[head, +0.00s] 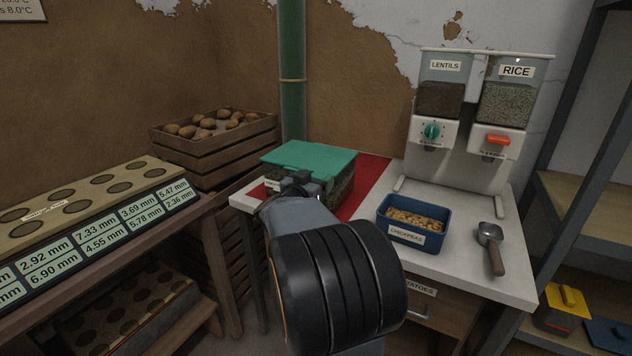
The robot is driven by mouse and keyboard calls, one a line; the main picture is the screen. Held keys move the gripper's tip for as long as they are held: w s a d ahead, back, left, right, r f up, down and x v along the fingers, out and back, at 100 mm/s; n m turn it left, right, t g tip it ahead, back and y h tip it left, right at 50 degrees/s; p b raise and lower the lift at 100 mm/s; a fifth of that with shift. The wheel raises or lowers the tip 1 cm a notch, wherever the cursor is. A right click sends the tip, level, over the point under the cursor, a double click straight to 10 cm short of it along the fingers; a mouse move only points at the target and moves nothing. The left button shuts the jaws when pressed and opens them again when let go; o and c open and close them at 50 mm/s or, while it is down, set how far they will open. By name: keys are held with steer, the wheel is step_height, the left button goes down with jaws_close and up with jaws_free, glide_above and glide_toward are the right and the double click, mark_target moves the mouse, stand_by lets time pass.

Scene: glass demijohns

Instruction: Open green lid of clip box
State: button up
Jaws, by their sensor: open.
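The clip box (341,193) stands on the red mat at the left part of the white table, with its green lid (309,158) lying flat on top. The box walls look clear with dark contents, and a small white label shows at its left front. My gripper (301,178) is at the front side of the box, close to the lid's front edge. I cannot tell whether it touches. The gripper is open. My arm hides the middle of the box's front and any clip there.
A blue chickpeas tub (408,238), a scoop (491,246) and a lentils and rice dispenser (470,130) stand to the right on the table (459,268). A green pipe (292,70) and a potato crate (215,172) are behind and left.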

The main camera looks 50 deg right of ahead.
steer(key=shift+d, duration=0.25)
